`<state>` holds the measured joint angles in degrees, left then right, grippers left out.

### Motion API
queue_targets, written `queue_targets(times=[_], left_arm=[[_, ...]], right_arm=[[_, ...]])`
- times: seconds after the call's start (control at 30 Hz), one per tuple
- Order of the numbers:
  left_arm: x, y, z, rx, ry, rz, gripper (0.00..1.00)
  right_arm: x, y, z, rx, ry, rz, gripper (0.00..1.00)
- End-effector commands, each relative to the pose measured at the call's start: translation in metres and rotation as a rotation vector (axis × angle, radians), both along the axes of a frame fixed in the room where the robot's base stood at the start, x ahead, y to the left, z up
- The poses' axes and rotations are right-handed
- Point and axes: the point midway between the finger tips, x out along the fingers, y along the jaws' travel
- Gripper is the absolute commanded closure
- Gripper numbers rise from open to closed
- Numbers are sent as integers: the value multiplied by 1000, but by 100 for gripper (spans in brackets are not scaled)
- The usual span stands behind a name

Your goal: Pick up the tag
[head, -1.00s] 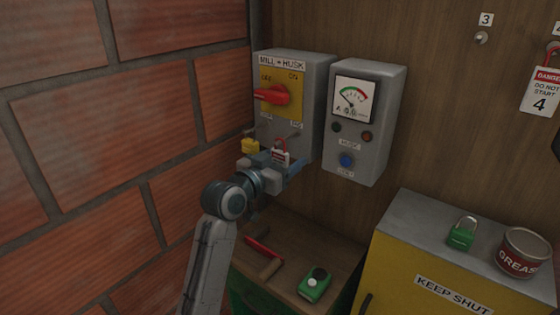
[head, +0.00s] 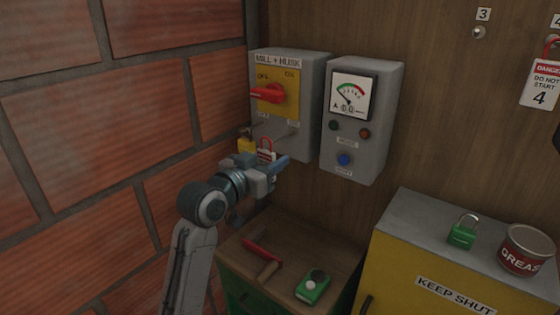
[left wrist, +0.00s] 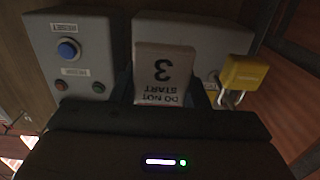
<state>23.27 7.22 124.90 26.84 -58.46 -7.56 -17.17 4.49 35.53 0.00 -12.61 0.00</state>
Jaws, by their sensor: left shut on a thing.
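The tag (left wrist: 163,75) is a white plate marked "DO NOT START 3", upside down in the left wrist view, held between my left gripper's fingers. The tag appears clear of the box's right-hand peg. My right gripper is not in view.
A yellow padlock (head: 246,144) hangs at the box's left peg, close to my gripper. The meter box (head: 383,155) is to the right. Brick wall (head: 90,130) is left.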

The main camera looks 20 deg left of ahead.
Motion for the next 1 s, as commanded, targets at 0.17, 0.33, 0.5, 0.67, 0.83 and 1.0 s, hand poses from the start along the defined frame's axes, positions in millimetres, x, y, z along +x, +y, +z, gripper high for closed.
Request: queue_targets(times=[0.17,0.33,0.5,0.67,0.83,1.0], left_arm=[[-51,19,-5,12,-2,1,81],[-84,31,-3,11,-1,2,81],[-107,39,3,6,4,1,81],[-114,44,5,1,8,7,81],[-123,46,3,0,6,5,81],[-129,47,2,1,3,1,81]], right_arm=[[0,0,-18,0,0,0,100],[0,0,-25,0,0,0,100],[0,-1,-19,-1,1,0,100],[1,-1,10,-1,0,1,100],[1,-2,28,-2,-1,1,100],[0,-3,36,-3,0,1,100]])
